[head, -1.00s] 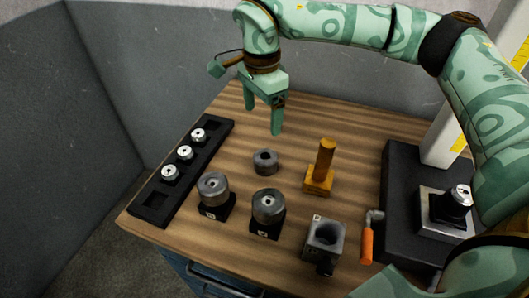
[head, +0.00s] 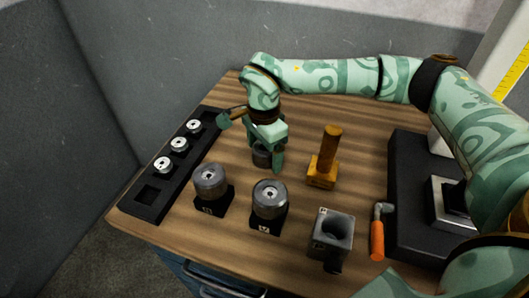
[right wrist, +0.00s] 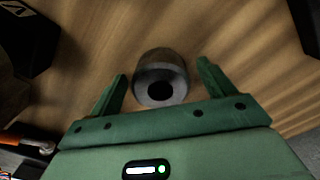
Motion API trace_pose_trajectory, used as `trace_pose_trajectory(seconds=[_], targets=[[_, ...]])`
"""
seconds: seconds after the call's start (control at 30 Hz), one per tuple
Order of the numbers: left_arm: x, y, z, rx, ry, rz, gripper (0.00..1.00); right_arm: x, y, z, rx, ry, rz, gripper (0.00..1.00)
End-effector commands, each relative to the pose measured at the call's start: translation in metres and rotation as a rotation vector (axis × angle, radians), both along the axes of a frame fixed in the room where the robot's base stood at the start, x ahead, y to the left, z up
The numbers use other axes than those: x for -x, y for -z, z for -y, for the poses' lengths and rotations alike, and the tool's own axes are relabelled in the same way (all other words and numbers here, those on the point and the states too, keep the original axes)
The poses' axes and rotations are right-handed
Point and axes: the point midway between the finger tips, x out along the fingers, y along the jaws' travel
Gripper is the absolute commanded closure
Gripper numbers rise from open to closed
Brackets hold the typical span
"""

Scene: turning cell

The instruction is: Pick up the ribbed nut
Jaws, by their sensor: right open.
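The ribbed nut, which I take to be the dark grey ring (head: 261,156) with a hole, stands on the wooden table, partly hidden by my right gripper in the head view. My right gripper (head: 265,160) is open and lowered around it. In the right wrist view the grey ring (right wrist: 160,77) lies between the two open fingers of my right gripper (right wrist: 162,85), with gaps on both sides. Its ribs are too small to make out. My left gripper is not in view.
A black tray (head: 150,196) with several silver pieces lies left. Two grey cylinders (head: 210,182) (head: 270,199) on black blocks stand in front. A wooden mallet-like piece (head: 324,160), a grey bored block (head: 331,232) and an orange-handled tool (head: 377,238) stand or lie right.

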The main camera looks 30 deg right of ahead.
Motion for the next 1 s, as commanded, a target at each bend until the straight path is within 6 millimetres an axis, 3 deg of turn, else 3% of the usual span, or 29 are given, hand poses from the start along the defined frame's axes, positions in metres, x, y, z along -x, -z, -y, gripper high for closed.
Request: trace_pose_trajectory(seconds=[0.1,0.3,0.67,0.9,1.0], targets=[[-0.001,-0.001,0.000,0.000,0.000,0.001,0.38,0.000,-0.002,0.000,0.000,0.000,0.002,0.18],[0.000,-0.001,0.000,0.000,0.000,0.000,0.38,0.000,-0.002,0.000,0.000,0.000,0.002,0.71],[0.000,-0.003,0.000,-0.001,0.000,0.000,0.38,-0.001,-0.006,0.000,0.001,0.000,0.004,0.70],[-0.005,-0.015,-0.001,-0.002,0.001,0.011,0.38,-0.001,-0.040,0.000,-0.001,0.001,0.008,0.70],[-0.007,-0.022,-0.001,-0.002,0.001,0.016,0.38,0.013,-0.055,-0.005,-0.001,-0.001,0.007,0.70]])
